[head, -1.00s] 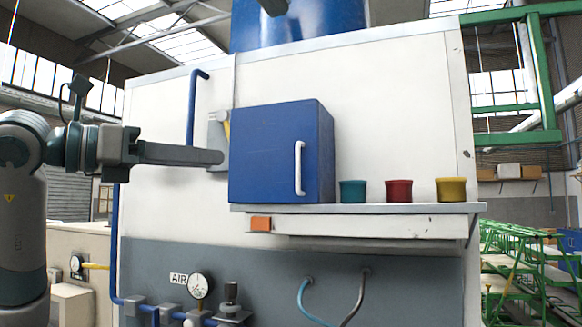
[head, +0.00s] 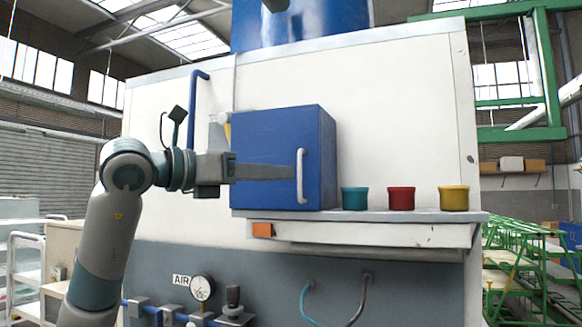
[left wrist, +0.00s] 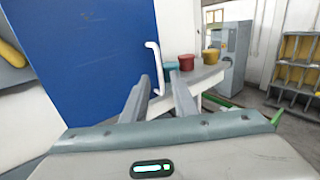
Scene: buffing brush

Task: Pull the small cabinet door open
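The small blue cabinet (head: 270,135) sits at the left end of a wall shelf, and its door looks shut. A white vertical bar handle (head: 300,176) is on the door's right part. In the left wrist view the blue door (left wrist: 85,60) fills the left and the handle (left wrist: 156,66) stands just beyond the fingertips. My left gripper (head: 291,172) reaches in from the left across the cabinet's front, its tips close to the handle. In the left wrist view its two fingers (left wrist: 162,80) are apart with nothing held. I cannot tell whether they touch the handle. My right gripper is out of view.
A teal pot (head: 355,198), a red pot (head: 401,198) and a yellow pot (head: 453,198) stand on the shelf (head: 370,233) right of the cabinet. A gauge (head: 201,287) and blue pipes are below. Green frames stand at the right.

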